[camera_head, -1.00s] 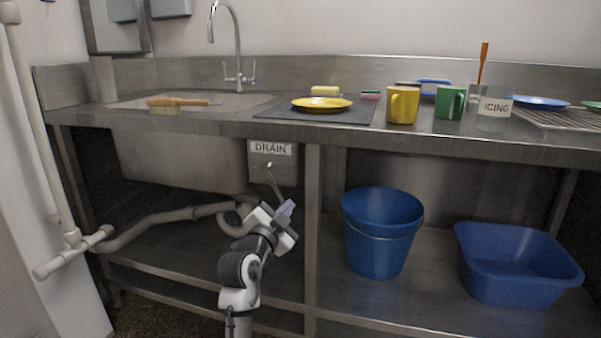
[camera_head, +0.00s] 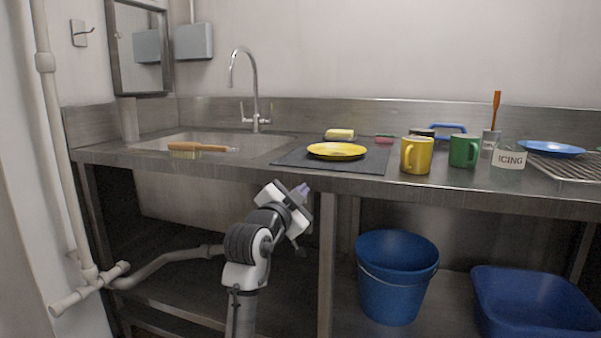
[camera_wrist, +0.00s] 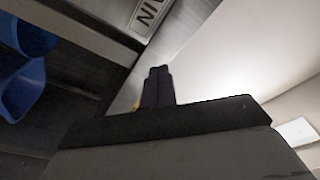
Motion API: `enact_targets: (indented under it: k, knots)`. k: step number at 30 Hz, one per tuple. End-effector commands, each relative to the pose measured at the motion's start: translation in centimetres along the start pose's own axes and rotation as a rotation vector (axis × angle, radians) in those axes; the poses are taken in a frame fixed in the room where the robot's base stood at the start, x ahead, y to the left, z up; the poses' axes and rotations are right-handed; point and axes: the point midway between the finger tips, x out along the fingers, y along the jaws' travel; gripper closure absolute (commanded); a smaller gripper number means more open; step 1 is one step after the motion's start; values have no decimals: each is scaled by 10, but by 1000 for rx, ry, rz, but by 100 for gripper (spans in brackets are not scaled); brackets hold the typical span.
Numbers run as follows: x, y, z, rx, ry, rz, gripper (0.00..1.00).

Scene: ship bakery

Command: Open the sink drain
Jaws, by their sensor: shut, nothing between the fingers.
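The steel sink (camera_head: 215,143) is set in the counter at the left, with a curved tap (camera_head: 255,90) behind it. Its basin underside (camera_head: 190,205) hangs below the counter. My gripper (camera_head: 302,192) is in front of the counter's front edge, right of the basin, and hides the drain panel in the head view. In the wrist view its two dark fingers (camera_wrist: 158,86) are together with nothing between them. Part of the drain label (camera_wrist: 149,14) shows at the top of that view, beyond the fingertips. The drain control itself is not visible in either current view.
A yellow plate (camera_head: 337,151) lies on a dark mat (camera_head: 290,158); a wooden brush (camera_head: 198,148) lies by the sink. A yellow mug (camera_head: 417,155) and green mug (camera_head: 464,151) stand to the right. A blue bucket (camera_head: 396,285) and blue tub (camera_head: 535,308) sit below. A pipe (camera_head: 165,263) runs underneath.

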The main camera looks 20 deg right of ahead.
Motion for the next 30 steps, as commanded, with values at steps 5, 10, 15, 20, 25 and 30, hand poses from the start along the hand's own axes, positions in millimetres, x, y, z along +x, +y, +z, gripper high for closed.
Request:
enact_targets:
  k: [5,10,15,20,25,30]
  knots:
    - [3,-19,-20,1,1,-1,100]
    - [4,-23,-25,0,0,1,100]
    - [4,-24,-25,0,0,0,100]
    - [3,-25,-25,-1,0,-4,100]
    - [-25,-65,-14,-38,7,-130,100]
    - [-106,-150,8,-106,37,-427,100]
